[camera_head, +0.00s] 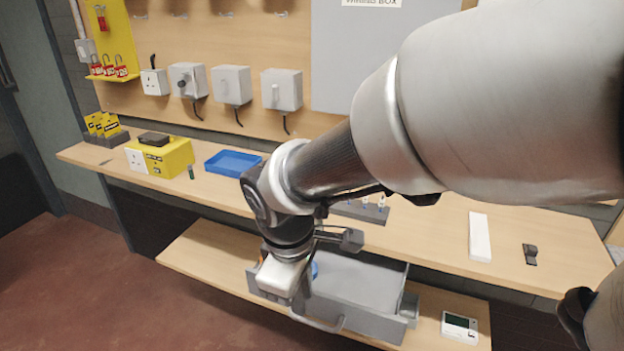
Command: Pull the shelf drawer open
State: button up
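The grey shelf drawer (375,321) sits on the lower wooden shelf in the lower middle of the head view. Its top is uncovered, and part of its inside shows. A curved grey handle (322,327) projects from its front. My gripper (292,296) is at the drawer's front left, close to the handle. The white hand hides its fingers, so I cannot tell whether they touch the handle or are open or shut. My wrist hides the drawer's left part. A small blue and orange thing shows beside the wrist, at the drawer.
The workbench (420,239) lies above the lower shelf (205,262). It bears a blue tray (232,163), a yellow box (172,158) and a white strip (480,237). A white device (459,327) lies right of the drawer. The floor at left is clear.

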notch_tip(320, 180, up, 10)
jog(key=s+p, duration=0.1)
jog(key=p, duration=0.1)
jog(key=shift+s+a, duration=0.3)
jog(key=shift+s, duration=0.1)
jog(key=shift+r, duration=0.1)
jog(key=s+d+r+m+t, duration=0.2)
jog(key=d+m, duration=0.5)
jog(key=d, duration=0.2)
jog(key=s+d+r+m+t, duration=0.2)
jog(key=s+d+m, duration=0.1)
jog(key=d+m, duration=0.6)
notch_tip(320, 180, up, 18)
jog(key=n+p, duration=0.1)
jog(key=p, duration=1.7)
jog(key=shift+w+d+f+n+y, duration=0.15)
jog(key=shift+w+f+n+y, duration=0.15)
jog(key=shift+n, duration=0.1)
